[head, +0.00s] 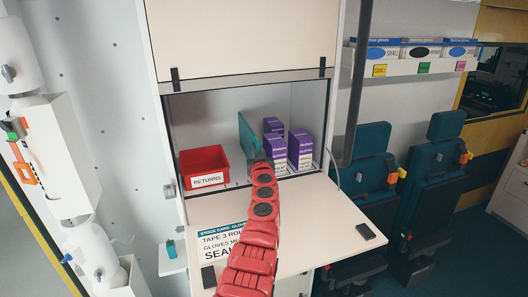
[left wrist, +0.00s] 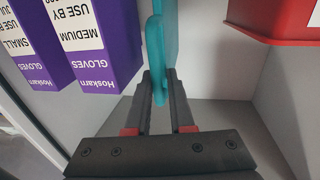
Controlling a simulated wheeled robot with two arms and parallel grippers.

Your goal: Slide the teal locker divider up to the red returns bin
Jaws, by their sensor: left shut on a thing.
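The teal divider (head: 247,134) stands upright in the open locker, between the red returns bin (head: 204,168) and the purple glove boxes. My left gripper (head: 257,159) reaches into the locker at the end of my red arm and is at the divider's near edge. In the left wrist view the divider (left wrist: 158,55) runs between the two fingers (left wrist: 160,88), which are shut on it. The bin's corner (left wrist: 275,25) shows there at the upper right, with a clear gap to the divider. My right gripper is not in view.
Several purple glove boxes (head: 300,148) stand right of the divider, also close beside it in the left wrist view (left wrist: 95,40). The flap shelf (head: 310,215) in front bears a printed notice (head: 222,240) and a small black object (head: 366,231). Locker walls enclose both sides.

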